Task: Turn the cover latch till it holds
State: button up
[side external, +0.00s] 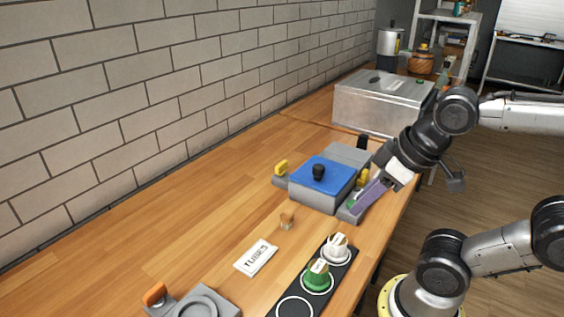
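A grey box with a blue cover (322,172) and a black knob (318,171) on top sits on the wooden table. A yellow latch (281,167) stands at its left side, and another yellow latch (363,178) stands at its right side, close to my gripper. My gripper (356,203) reaches down from the right, its tip low beside the box's right side. A purplish long part shows at its end; whether this is a finger or a held thing is unclear. The finger gap is hidden, and I cannot tell whether the gripper touches the right latch.
A black strip (275,312) with ringed spots holds a green piece (317,278) and a white piece (336,248) in front. A "TUBES" card (256,258), a small tan peg (287,221) and a grey fixture (196,303) lie nearby. A metal box (380,108) stands behind. The table's left is clear.

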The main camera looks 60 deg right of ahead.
jog(key=shift+o, duration=0.8)
jog(key=shift+s+d+r+n, duration=0.1)
jog(key=shift+d+r+n, duration=0.05)
jog(key=shift+n, duration=0.55)
jog(key=w+d+r+n+g+h, duration=0.1)
jog(key=w+d+r+n+h, duration=0.15)
jog(key=w+r+n, duration=0.35)
jog(key=w+d+r+n+g+h, duration=0.1)
jog(key=w+d+r+n, duration=0.2)
jog(key=w+r+n, duration=0.4)
jog(key=n+g+h, duration=0.1)
jog(key=n+g, duration=0.2)
jog(key=g, duration=0.1)
send_over(281, 163)
jog(key=a, duration=0.6)
notch_tip(281, 163, down, 11)
jog(key=x, duration=1.4)
jog(key=shift+w+d+f, duration=0.1)
jog(key=shift+w+f, duration=0.1)
jog(key=shift+f, duration=0.1)
grip_shut()
